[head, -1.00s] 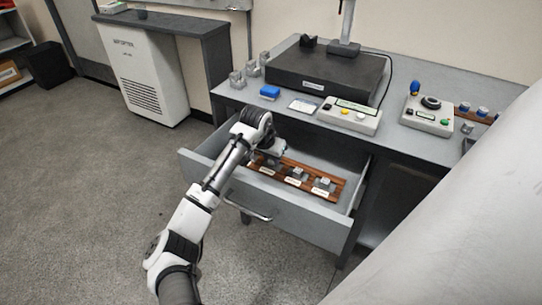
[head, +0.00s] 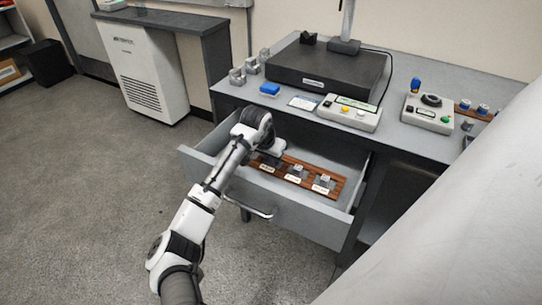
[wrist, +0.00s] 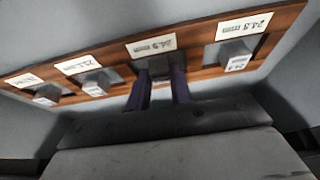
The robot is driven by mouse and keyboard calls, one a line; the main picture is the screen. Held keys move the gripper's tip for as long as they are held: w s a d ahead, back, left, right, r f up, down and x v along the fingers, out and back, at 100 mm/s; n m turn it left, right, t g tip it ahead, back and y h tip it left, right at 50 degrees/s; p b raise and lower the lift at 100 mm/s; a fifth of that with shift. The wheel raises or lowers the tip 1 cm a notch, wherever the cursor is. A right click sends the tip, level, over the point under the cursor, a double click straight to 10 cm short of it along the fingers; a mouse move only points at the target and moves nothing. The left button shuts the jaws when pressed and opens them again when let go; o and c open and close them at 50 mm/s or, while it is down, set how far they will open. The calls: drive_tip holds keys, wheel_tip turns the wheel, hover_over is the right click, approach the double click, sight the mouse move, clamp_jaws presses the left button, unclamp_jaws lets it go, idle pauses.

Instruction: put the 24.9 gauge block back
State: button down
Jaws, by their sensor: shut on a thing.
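My gripper (wrist: 160,90) is shut on a grey block (wrist: 159,70), the gauge block, mostly hidden between the fingers. It is at a slot of the wooden rack (wrist: 203,38) whose label (wrist: 152,45) appears to read 24.9 mm. I cannot tell whether the block is down in the slot or just above it. The rack (head: 338,191) lies in the open drawer (head: 262,214). In the head view my gripper (head: 270,158) is over the rack's left part, and its fingertips are hard to make out.
Other gauge blocks stand in neighbouring slots: one to the right in the wrist view (wrist: 234,55) and two to the left (wrist: 96,83) (wrist: 47,95). The drawer walls surround the rack. The desk (head: 395,137) above carries a dark plate (head: 325,68) and a control box (head: 350,113).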

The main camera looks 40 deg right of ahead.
sight(271, 160)
drive_tip(key=c, duration=1)
unclamp_jaws()
drive_tip(key=shift+r+p, duration=0.5)
drive_tip(key=shift+p, duration=0.05)
drive_tip(key=shift+o, duration=0.9)
drive_tip(key=shift+r+p, duration=0.3)
drive_tip(key=shift+r, duration=0.1)
wheel_tip(271, 160, up, 5)
drive_tip(key=p, duration=0.5)
drive_tip(key=shift+r, duration=0.15)
